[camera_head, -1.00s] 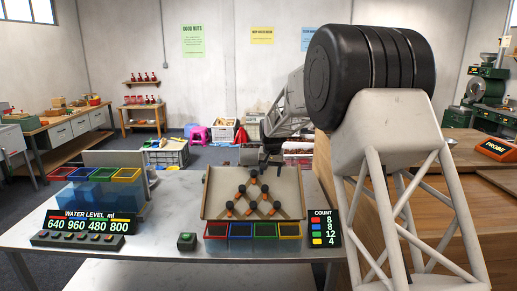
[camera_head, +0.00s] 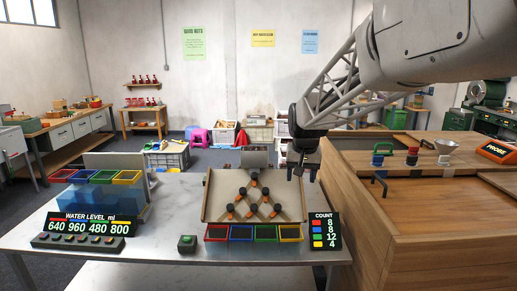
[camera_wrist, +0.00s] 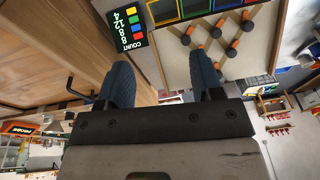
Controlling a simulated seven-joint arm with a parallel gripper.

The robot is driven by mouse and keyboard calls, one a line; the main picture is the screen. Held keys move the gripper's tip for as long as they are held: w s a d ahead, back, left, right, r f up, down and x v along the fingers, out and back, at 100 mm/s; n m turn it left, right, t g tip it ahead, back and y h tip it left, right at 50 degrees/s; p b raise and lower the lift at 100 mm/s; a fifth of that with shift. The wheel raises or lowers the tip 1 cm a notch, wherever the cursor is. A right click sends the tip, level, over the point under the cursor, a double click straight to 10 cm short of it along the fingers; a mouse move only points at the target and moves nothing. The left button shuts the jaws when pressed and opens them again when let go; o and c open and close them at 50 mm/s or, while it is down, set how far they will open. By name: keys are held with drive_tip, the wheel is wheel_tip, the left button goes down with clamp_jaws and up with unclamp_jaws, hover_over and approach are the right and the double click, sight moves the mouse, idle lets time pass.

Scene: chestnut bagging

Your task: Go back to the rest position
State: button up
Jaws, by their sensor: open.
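My gripper (camera_head: 301,172) hangs at the end of my arm in the head view, fingers pointing down, above the gap between the sorting board and the wooden cabinet. In the wrist view its two dark blue fingers (camera_wrist: 164,85) stand apart with nothing between them. It touches nothing that I can see.
The metal table (camera_head: 165,215) bears a sorting board (camera_head: 222,183) with orange-tipped pegs, coloured bins (camera_head: 241,233), a count display (camera_head: 325,230), a water level display (camera_head: 90,222) and a green button (camera_head: 187,243). The wooden cabinet (camera_head: 375,235) stands close at the right, a funnel (camera_head: 444,150) on top.

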drive_tip(key=s+d+f, duration=0.1)
drive_tip(key=s+d, duration=0.1)
drive_tip(key=s, duration=1.1)
drive_tip(key=s+d+f, duration=0.2)
drive_tip(key=s, duration=1.1)
drive_tip(key=s+d+f, duration=0.2)
drive_tip(key=s, duration=1.2)
drive_tip(key=shift+n, duration=0.4)
drive_tip(key=shift+w, duration=0.1)
